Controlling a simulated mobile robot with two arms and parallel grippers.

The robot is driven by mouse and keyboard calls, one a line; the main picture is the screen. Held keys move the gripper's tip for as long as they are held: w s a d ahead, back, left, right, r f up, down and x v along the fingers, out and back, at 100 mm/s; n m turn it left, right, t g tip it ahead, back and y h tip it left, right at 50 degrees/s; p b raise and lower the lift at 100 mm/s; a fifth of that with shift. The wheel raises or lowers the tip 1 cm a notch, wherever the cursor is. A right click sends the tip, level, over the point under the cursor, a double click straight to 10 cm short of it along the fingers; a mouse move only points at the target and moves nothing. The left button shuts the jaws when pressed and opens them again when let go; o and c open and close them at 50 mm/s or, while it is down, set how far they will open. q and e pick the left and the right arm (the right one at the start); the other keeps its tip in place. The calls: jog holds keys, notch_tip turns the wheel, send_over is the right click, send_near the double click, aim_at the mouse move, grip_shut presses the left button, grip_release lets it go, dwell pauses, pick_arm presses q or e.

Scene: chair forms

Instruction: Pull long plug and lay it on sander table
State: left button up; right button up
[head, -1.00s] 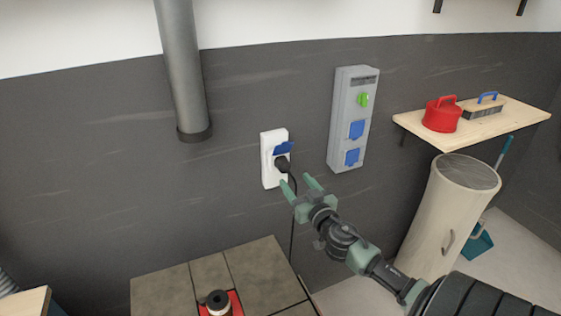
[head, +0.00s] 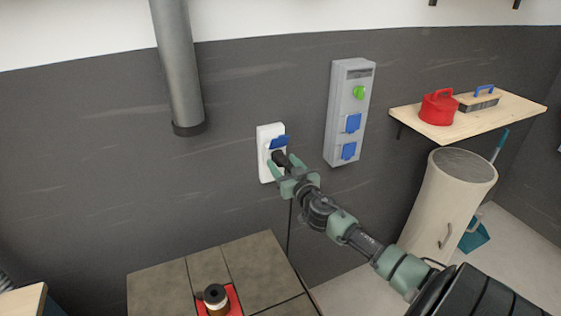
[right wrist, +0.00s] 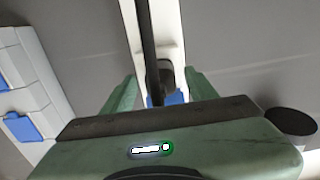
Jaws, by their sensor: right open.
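The black plug (head: 279,158) sits in the white wall socket (head: 265,156), below its raised blue lid. Its dark cable hangs down the wall. My right gripper (head: 281,167) is open at the socket, with its fingers on either side of the plug. In the right wrist view the plug (right wrist: 160,80) lies between the two green fingers (right wrist: 160,92), with the cable running across in front. I cannot tell whether the fingers touch it. The tiled table (head: 160,288), perhaps the sander table, stands below. My left gripper is not in view.
A grey panel (head: 349,112) with blue covers and a green knob is on the wall right of the socket. A grey pipe (head: 177,65) is at left. A spool (head: 215,297) stands in a red tray on the table. A shelf (head: 470,118) and a bin (head: 447,205) are at right.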

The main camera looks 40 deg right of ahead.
aim_at(286, 166)
jog(key=shift+x, duration=0.85)
dwell(0.7)
grip_shut()
jog(key=shift+s+a, duration=0.1)
jog(key=shift+s+f, duration=0.15)
jog(key=shift+v, duration=0.95)
jog(key=shift+r+p+v, duration=0.2)
jog(key=shift+p+v, duration=0.3)
jog(key=shift+v, duration=1.3)
